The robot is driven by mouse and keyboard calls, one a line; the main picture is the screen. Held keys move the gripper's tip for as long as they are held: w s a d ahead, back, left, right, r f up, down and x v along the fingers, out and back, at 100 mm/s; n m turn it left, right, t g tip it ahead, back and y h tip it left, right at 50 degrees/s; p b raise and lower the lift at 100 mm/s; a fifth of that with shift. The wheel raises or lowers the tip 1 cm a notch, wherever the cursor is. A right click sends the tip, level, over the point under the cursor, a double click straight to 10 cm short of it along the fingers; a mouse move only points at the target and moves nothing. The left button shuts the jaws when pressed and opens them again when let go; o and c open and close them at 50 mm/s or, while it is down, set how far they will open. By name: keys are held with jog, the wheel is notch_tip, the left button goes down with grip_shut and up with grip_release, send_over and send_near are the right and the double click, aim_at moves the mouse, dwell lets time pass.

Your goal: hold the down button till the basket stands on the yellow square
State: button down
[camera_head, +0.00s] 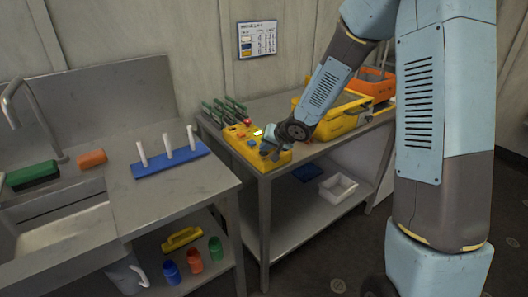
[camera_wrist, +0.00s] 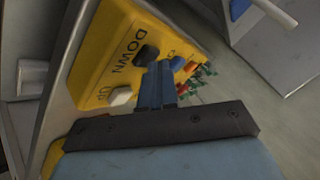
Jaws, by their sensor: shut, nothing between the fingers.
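The yellow control box (camera_head: 242,147) lies on the front left of the metal bench. My gripper (camera_head: 268,152) is shut and empty over the box. In the wrist view its fingertips (camera_wrist: 161,68) are right beside the dark button; I cannot tell whether they touch it. I cannot make out a hanging basket or a yellow square in either view.
A yellow case (camera_head: 335,122) and an orange crate (camera_head: 376,84) stand behind on the bench. Several green-handled tools (camera_head: 222,112) lie behind the box. A white bin (camera_head: 338,187) sits on the lower shelf. A sink counter with a blue peg rack (camera_head: 170,164) is at left.

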aim_at(266, 153)
dwell(0.3)
jog(key=shift+r, duration=0.9)
jog(key=shift+r, duration=2.5)
dwell(1.8)
